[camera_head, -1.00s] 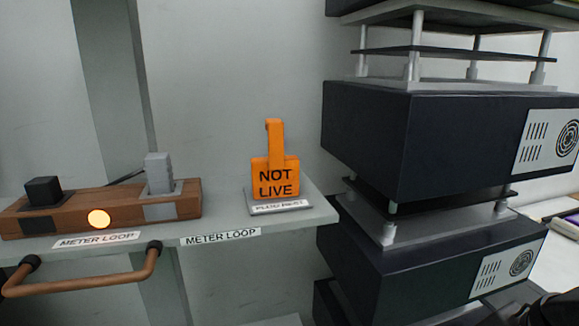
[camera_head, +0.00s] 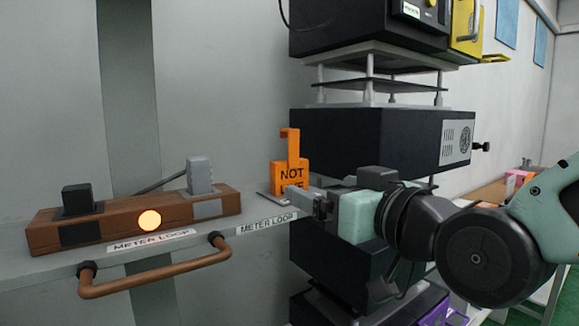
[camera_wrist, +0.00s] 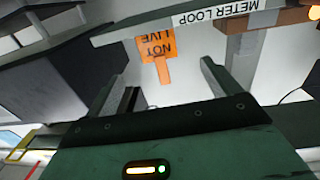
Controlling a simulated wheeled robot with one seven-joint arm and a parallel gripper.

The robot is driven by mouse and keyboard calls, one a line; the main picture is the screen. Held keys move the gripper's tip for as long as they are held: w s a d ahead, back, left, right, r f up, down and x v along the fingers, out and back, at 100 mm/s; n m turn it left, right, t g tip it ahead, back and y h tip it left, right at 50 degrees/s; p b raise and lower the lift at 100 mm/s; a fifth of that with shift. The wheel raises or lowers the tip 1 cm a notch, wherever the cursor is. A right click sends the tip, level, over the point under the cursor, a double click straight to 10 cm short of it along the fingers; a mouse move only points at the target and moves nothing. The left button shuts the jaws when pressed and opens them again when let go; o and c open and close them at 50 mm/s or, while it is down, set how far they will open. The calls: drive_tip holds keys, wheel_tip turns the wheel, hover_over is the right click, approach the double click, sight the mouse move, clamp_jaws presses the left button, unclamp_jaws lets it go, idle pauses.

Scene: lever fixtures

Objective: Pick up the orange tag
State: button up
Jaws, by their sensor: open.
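The orange tag (camera_head: 290,158), lettered NOT LIVE, stands upright on a small grey plate (camera_head: 264,194) at the right end of the grey shelf. In the head view my gripper (camera_head: 305,200) is at the tag's lower right, and it covers part of the lettering and the plate. In the wrist view the orange tag (camera_wrist: 158,52) appears upside down, beyond and between the two spread fingers of my gripper (camera_wrist: 164,78). The fingers are open and nothing is between them. I cannot tell the exact gap to the tag.
A wooden block (camera_head: 135,222) with a black plug, a grey plug and a lit round lamp sits on the shelf at left. A copper-coloured handle (camera_head: 155,272) juts from the shelf front. Stacked dark equipment boxes (camera_head: 385,140) stand behind and right of my gripper.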

sight(293, 172)
drive_tip(key=p+x, duration=0.1)
drive_tip(key=p, duration=0.3)
drive_tip(key=p+x, duration=0.2)
drive_tip(key=p, duration=0.3)
drive_tip(key=shift+r, duration=0.2)
drive_tip(key=p, duration=0.3)
drive_tip(key=p+x, duration=0.1)
drive_tip(key=x, duration=0.1)
drive_tip(key=p+x, duration=0.1)
drive_tip(key=x, duration=0.2)
drive_tip(key=shift+f, duration=0.25)
drive_tip(key=p+x, duration=0.1)
drive_tip(key=x, duration=0.1)
drive_tip(key=r+p+x, duration=0.1)
drive_tip(key=p+x, duration=0.1)
drive_tip(key=shift+w+d+p, duration=0.2)
drive_tip(key=shift+p, duration=0.1)
drive_tip(key=shift+w+a+f, duration=0.2)
drive_tip(key=shift+w+a, duration=0.05)
drive_tip(key=shift+w, duration=0.15)
drive_tip(key=c, duration=1.1)
